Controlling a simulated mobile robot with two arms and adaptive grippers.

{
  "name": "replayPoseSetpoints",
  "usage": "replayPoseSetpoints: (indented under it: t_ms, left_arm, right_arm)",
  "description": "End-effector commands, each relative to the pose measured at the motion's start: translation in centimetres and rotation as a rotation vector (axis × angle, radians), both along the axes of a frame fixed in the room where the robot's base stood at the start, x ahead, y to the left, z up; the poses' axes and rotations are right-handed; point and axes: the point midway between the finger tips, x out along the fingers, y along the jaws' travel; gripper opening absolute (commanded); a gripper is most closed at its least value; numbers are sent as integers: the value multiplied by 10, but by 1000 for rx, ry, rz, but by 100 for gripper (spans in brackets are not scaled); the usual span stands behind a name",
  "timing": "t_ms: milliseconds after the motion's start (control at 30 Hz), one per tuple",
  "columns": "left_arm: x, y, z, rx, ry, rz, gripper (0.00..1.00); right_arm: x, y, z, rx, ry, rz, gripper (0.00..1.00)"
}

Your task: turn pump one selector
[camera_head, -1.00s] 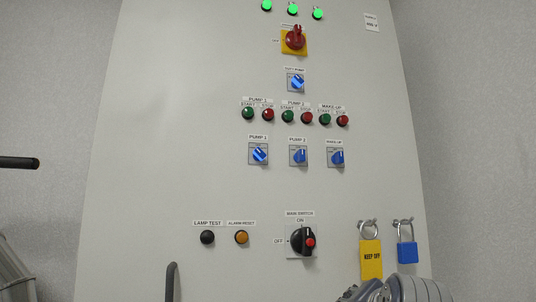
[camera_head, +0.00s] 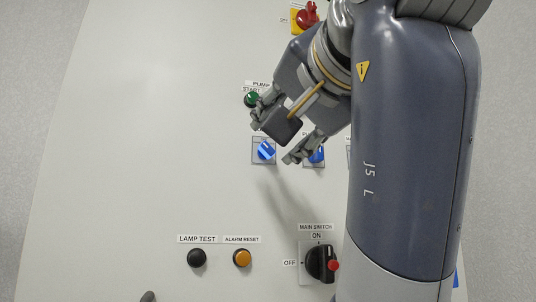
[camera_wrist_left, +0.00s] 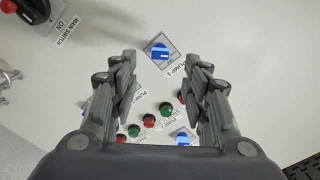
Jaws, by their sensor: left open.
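The pump one selector (camera_head: 265,151) is a blue knob on a square grey plate, set in the light panel. In the head view it shows just beside the fingers of my left gripper (camera_head: 278,134); its label is mostly hidden behind the gripper. In the left wrist view the selector (camera_wrist_left: 160,53) lies ahead, centred between the open fingers of my left gripper (camera_wrist_left: 159,76), with its label beside it. The fingers are apart and empty, and no contact with the knob shows. My right gripper is not in view.
The pump two selector (camera_head: 316,155) is partly behind a finger. A green start button (camera_head: 253,99) is close to the other finger. The main switch (camera_head: 321,264), lamp test button (camera_head: 196,257) and alarm reset button (camera_head: 242,258) are below. The panel's left side is clear.

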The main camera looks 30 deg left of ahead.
Motion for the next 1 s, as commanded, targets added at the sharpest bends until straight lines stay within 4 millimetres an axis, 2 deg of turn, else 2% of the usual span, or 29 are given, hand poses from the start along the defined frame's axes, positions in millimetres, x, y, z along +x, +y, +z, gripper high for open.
replayPoseSetpoints:
  t_ms: [133, 300, 500, 700, 933, 967, 1000]
  left_arm:
    - [17, 20, 3, 0, 2, 4, 43]
    - [39, 46, 3, -1, 3, 4, 43]
    - [58, 67, 1, 0, 3, 1, 43]
    - [65, 76, 0, 1, 0, -1, 43]
    - [66, 76, -1, 1, 1, 0, 43]
    - [66, 76, -1, 1, 1, 0, 41]
    - [66, 76, -1, 1, 1, 0, 32]
  right_arm:
    - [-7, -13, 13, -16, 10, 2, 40]
    - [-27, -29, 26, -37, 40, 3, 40]
    - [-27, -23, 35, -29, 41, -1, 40]
    - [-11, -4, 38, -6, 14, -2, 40]
    - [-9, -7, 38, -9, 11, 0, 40]
    - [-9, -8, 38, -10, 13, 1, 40]
    - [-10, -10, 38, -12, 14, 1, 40]
